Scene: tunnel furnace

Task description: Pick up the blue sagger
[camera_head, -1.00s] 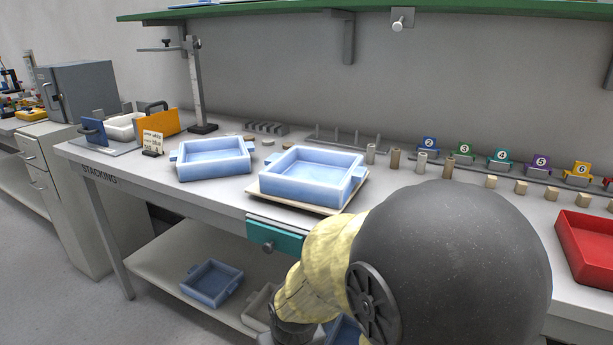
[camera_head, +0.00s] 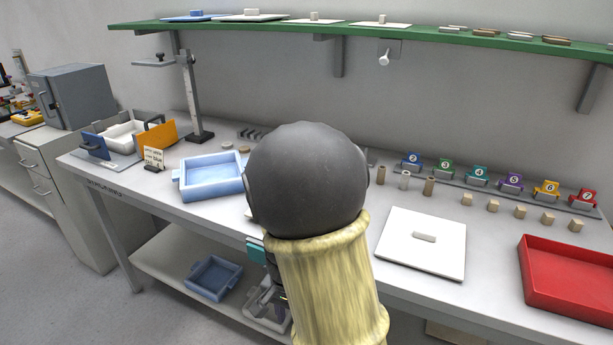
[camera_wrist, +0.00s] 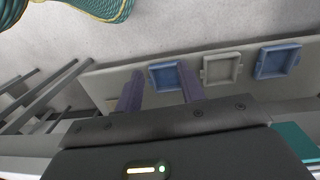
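A light blue sagger (camera_head: 210,178) with side lugs sits on the table at left. A darker blue sagger (camera_head: 212,279) lies on the lower shelf, with a pale sagger (camera_head: 278,318) to its right, partly hidden by my arm. The wrist view shows a blue sagger (camera_wrist: 165,76), a pale one (camera_wrist: 222,68) and another blue one (camera_wrist: 277,61) in a row on the shelf. My gripper (camera_wrist: 158,86) is open, its two fingers apart and empty. The first blue sagger shows beyond the gap between them, apart from the fingers. My arm hides much of the table's middle.
A white lid (camera_head: 405,257) with a handle and a red tray (camera_head: 570,315) are on the table at right. Small blocks and numbered holders (camera_head: 479,174) line the back. A green shelf (camera_head: 350,30) hangs above. A teal drawer front (camera_head: 256,250) shows below the tabletop.

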